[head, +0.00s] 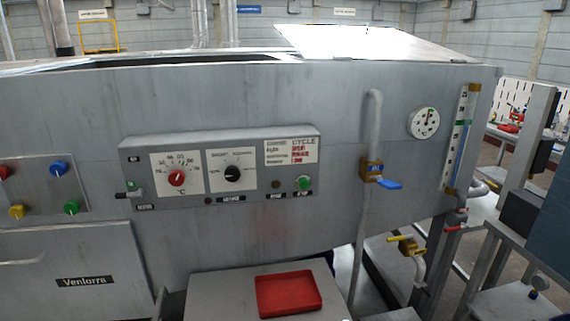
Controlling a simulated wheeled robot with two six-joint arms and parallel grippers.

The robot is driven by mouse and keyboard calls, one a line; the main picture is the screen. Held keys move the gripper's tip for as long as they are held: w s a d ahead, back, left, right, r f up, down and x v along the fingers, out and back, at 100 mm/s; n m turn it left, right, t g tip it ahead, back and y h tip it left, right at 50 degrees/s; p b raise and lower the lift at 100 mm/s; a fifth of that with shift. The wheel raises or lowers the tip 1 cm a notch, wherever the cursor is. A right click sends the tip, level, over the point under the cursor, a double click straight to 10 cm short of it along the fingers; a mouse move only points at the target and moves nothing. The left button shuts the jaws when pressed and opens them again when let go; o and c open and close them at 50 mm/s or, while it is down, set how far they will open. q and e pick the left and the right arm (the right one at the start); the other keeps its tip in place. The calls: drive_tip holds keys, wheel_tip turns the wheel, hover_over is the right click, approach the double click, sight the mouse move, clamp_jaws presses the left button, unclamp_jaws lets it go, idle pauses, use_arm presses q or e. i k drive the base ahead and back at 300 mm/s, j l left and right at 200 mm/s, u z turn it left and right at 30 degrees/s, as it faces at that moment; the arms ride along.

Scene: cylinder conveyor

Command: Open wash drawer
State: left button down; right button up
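A large grey metal washing machine (250,100) fills the head view. Neither of my grippers is in view.
A control box (220,165) with red and black knobs sits mid-panel. Coloured buttons (60,170) are at the left. A red tray (289,294) lies on a grey surface (215,290) below. A vertical pipe with a blue-handled valve (388,184) and a gauge (424,122) are at the right.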

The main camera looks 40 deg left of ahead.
sight(94, 271)
drive_tip(key=u, duration=3)
drive_tip(key=i+j+z, duration=0.1)
drive_tip(key=z, duration=0.35)
drive_tip(key=j+z, duration=0.3)
drive_tip(key=z, duration=0.15)
drive_tip(key=i+j+z, duration=0.1)
drive_tip(key=j+z, duration=0.15)
drive_tip(key=z, duration=0.2)
